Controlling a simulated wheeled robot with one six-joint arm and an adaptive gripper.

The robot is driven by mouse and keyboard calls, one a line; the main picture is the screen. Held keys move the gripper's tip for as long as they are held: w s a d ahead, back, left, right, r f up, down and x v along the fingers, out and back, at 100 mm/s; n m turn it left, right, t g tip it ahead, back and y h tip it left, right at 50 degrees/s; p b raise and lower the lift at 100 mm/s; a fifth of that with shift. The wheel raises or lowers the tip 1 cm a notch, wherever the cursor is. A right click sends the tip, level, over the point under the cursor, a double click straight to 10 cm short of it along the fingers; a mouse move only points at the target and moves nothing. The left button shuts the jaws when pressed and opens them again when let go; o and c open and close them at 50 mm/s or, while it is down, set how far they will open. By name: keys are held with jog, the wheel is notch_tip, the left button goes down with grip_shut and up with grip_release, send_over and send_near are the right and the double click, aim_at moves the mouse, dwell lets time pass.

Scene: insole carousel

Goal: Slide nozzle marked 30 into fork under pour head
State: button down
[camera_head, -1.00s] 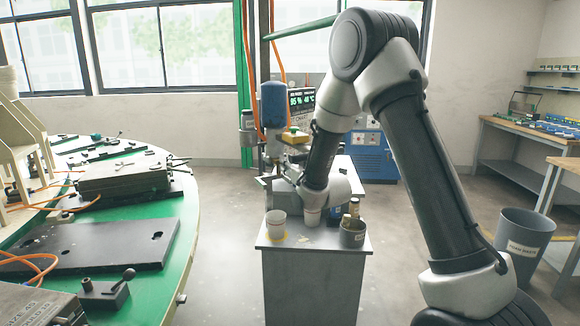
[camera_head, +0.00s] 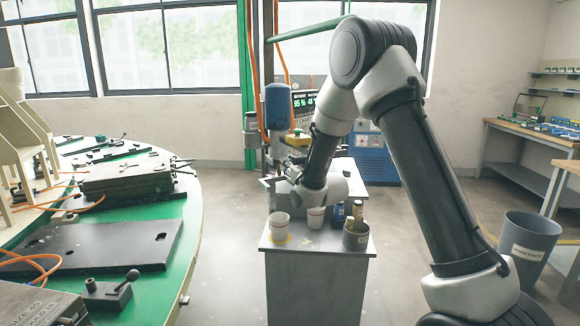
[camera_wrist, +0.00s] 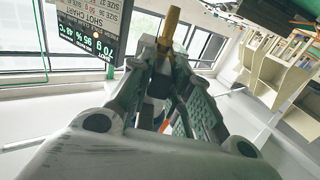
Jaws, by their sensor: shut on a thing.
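A brass nozzle (camera_wrist: 171,26) stands out beyond the fingertips of my gripper (camera_wrist: 165,72) in the wrist view. The fingers are shut on it. Its mark cannot be read. The blue pour head (camera_head: 277,106) is at the back centre in the head view, above the stand. My wrist is in front of and below it, to its right. In the head view my gripper is mostly hidden by my wrist. The fork under the pour head cannot be made out, nor whether the nozzle touches it.
On the grey cabinet top (camera_head: 315,244) stand a white cup (camera_head: 279,229), a second cup (camera_head: 316,218), small bottles (camera_head: 338,214) and a grey tin (camera_head: 356,237). The green carousel (camera_head: 160,270) with moulds is at left. A display (camera_wrist: 88,32) shows in the wrist view. A bin (camera_head: 526,245) stands right.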

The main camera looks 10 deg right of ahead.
jog(key=shift+w+a, duration=0.1)
jog(key=shift+w, duration=0.1)
jog(key=c, duration=1.3)
grip_release()
jog(key=shift+o, duration=0.2)
jog(key=v, duration=1.2)
